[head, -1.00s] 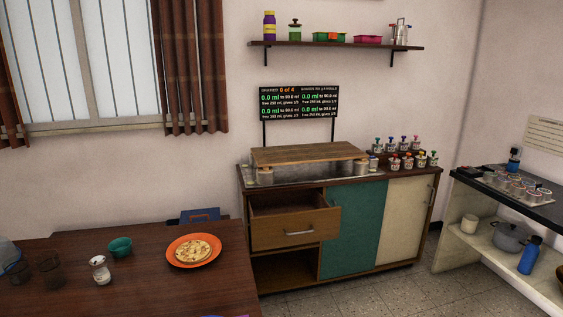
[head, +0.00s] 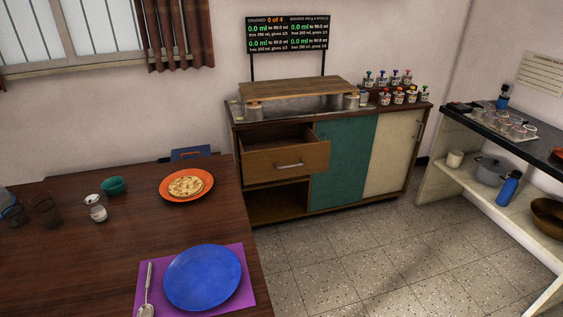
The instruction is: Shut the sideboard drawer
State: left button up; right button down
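The sideboard (head: 343,168) stands against the back wall, with a teal door, a cream door and an open shelf at lower left. Its wooden drawer (head: 262,165) at upper left is pulled out, and the gap behind its front shows from above. The drawer front has a metal handle (head: 290,165). The inside of the drawer looks empty where it shows. Neither of my grippers is in the head view.
A dining table (head: 98,254) fills the lower left, with a blue plate (head: 203,277) on a purple mat and an orange plate (head: 168,186) of flatbread. Speckled floor is clear before the sideboard. A shelf unit (head: 478,128) stands at right.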

aim_at(280, 152)
jog(key=i+l, duration=0.2)
jog(key=l, duration=0.15)
jog(key=i+l+u, duration=0.15)
jog(key=l, duration=0.2)
jog(key=i+l+u, duration=0.15)
jog(key=l, duration=0.25)
jog(key=i+l+u, duration=0.15)
jog(key=l, duration=0.25)
jog(key=i+l+u, duration=0.15)
jog(key=l, duration=0.3)
jog(key=k+j, duration=0.05)
